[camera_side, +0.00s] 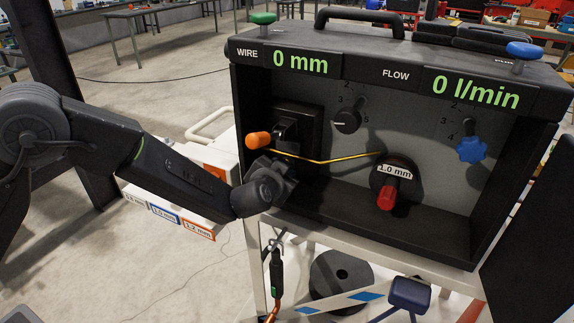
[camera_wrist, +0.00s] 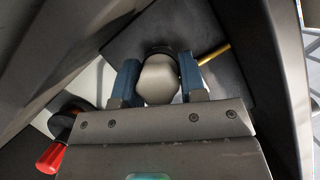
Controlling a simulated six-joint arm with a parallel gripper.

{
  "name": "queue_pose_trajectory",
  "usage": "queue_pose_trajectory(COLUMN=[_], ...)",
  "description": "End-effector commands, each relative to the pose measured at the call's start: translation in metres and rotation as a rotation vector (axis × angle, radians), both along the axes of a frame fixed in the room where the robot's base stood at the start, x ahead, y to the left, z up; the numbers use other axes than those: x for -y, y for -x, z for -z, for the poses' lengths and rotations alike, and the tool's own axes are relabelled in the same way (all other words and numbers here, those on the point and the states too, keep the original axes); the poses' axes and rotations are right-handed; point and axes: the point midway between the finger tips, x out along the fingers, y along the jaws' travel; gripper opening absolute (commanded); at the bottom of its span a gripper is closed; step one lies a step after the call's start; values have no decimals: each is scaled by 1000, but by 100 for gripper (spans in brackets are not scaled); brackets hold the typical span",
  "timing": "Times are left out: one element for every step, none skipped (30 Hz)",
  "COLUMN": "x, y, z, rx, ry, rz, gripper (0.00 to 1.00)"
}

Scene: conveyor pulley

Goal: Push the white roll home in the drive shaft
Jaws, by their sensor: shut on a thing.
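The white roll (camera_wrist: 158,82) shows in the wrist view as a pale grey-white rounded piece. My gripper (camera_wrist: 158,70) has its two blue fingers on either side of it, shut on it. A dark round part shows just behind the roll, against a dark plate; how deep the roll sits on the drive shaft cannot be told. In the side view my gripper (camera_side: 284,174) is at the black drive block (camera_side: 312,128), below the orange handle (camera_side: 258,140). The roll and the shaft are hidden there.
A yellow wire (camera_side: 335,162) runs right from the drive block to a hub marked 1.0 mm with a red handle (camera_side: 387,195). Dark case walls (camera_side: 240,120) enclose the work. A dial (camera_side: 347,120) and blue knob (camera_side: 471,149) are on the back panel. Size-labelled boxes (camera_side: 165,212) stand below my arm.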

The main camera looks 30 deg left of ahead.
Motion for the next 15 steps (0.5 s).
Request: queue_pose_trajectory(x=[0, 0, 0, 0, 0, 0, 0, 0, 0, 0, 0, 0, 0, 0, 0], y=[-1, -1, -1, -1, 0, 0, 0, 0, 0, 0, 0, 0, 0, 0, 0], z=[-1, -1, 0, 0, 0, 0, 0, 0, 0, 0, 0, 0, 0, 0, 0], rx=[1, 1, 1, 1, 1, 1, 1, 1, 0, 0, 0, 0, 0, 0, 0], ry=[1, 1, 1, 1, 1, 1, 1, 1, 1, 1, 1, 1, 1, 1, 1], rz=[-1, -1, -1, -1, -1, -1, -1, -1, 0, 0, 0, 0, 0, 0, 0], gripper=[0, 40, 44, 47, 50, 54, 56, 59, 63, 66, 68, 68, 68, 68, 68])
